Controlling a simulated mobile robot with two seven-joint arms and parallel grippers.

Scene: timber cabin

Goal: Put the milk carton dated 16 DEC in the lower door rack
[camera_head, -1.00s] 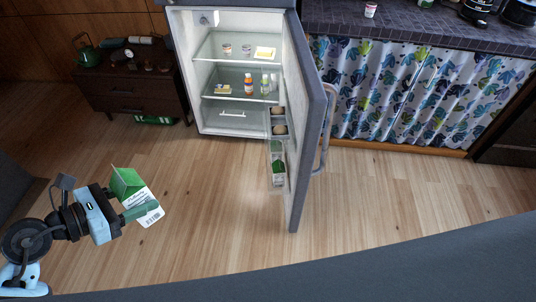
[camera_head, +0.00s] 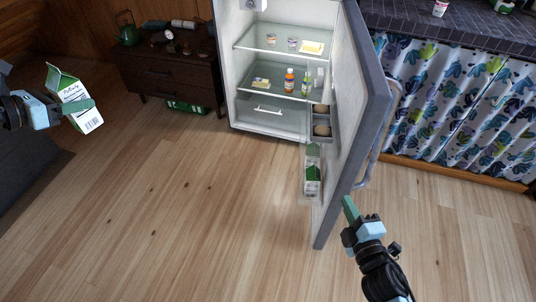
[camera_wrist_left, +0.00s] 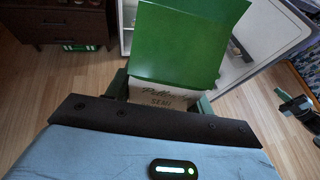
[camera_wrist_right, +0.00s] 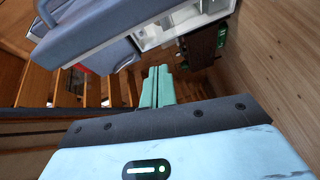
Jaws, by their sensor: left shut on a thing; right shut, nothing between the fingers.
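My left gripper (camera_head: 65,112) is shut on a green and white milk carton (camera_head: 78,103), held tilted in the air at the far left, well apart from the fridge. In the left wrist view the carton's green top (camera_wrist_left: 180,45) fills the upper middle; no date can be read. The fridge door (camera_head: 362,110) stands open. Its lower door rack (camera_head: 305,197) holds another green and white carton (camera_head: 312,178). My right gripper (camera_head: 348,207) is shut and empty, in front of the door's lower outer edge; its closed fingers (camera_wrist_right: 157,88) show in the right wrist view.
Fridge shelves (camera_head: 262,88) hold bottles and small items. An upper door rack (camera_head: 320,138) holds round brown things. A dark wooden cabinet (camera_head: 175,75) stands left of the fridge. A curtained counter (camera_head: 450,110) is at the right. The wooden floor (camera_head: 190,210) between is clear.

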